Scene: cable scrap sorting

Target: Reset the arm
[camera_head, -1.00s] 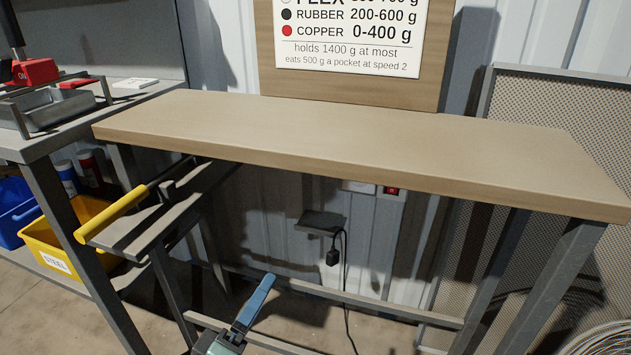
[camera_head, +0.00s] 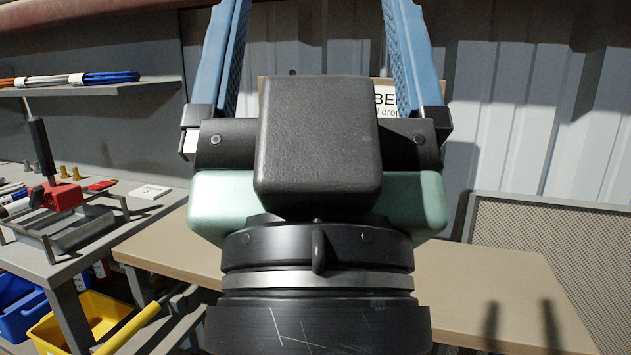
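My gripper (camera_head: 315,50) fills the middle of the head view, raised close to the camera with its fingers pointing up. The tips run out of the top of the picture. The gripper's body and wrist hide most of the sign (camera_head: 385,98) and the middle of the wooden table (camera_head: 480,275).
The visible tabletop is bare, with finger shadows at right. At left, a grey bench (camera_head: 150,212) holds a red-based tool (camera_head: 62,195) and a metal tray (camera_head: 62,232). A shelf (camera_head: 100,88) carries cables. Yellow (camera_head: 50,330) and blue (camera_head: 20,312) bins sit below. A mesh panel (camera_head: 580,240) leans at right.

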